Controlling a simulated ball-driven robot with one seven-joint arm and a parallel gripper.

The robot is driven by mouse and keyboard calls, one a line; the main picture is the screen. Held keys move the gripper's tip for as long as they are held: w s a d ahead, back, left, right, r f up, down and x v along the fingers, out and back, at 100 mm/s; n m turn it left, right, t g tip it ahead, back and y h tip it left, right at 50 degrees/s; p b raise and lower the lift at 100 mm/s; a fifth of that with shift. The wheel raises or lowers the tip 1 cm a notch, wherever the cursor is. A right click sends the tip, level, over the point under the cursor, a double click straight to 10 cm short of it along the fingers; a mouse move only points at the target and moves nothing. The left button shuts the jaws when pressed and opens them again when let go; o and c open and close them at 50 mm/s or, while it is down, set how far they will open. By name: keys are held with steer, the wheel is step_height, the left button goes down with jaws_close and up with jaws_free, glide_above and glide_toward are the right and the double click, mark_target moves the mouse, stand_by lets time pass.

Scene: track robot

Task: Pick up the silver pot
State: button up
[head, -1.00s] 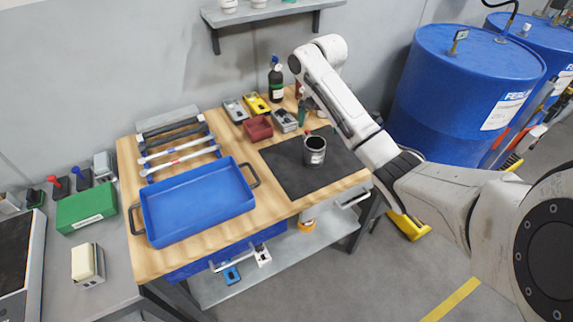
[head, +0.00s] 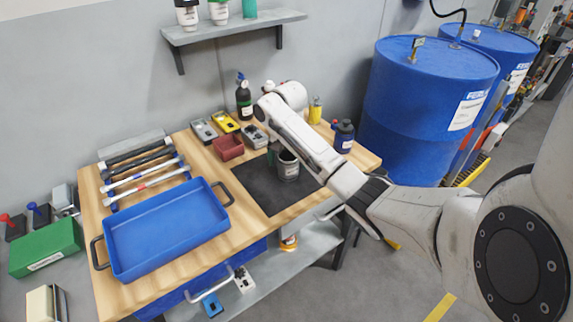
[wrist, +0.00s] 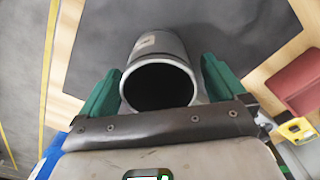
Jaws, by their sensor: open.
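The silver pot (head: 288,167) stands upright on the dark mat (head: 262,193) on the wooden workbench, with a label on its side. In the wrist view the pot (wrist: 160,62) lies between the two green fingers of my gripper (wrist: 160,88), its dark open mouth facing the camera. The fingers are apart, one on each side of the pot, with a small gap at the left. I cannot tell whether the right finger touches it. In the head view my arm reaches over the mat and a green finger (head: 272,156) shows beside the pot; the other finger is hidden.
A blue tray (head: 165,236) with handles sits left of the mat. A red bin (head: 228,147) and small boxes lie behind it. A dark bottle (head: 244,98) and a blue-black container (head: 344,136) stand near the back. Blue drums (head: 420,110) stand to the right.

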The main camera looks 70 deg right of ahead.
steer(key=shift+f, duration=0.5)
steer(key=c, duration=1.1)
steer(key=shift+r, duration=0.15)
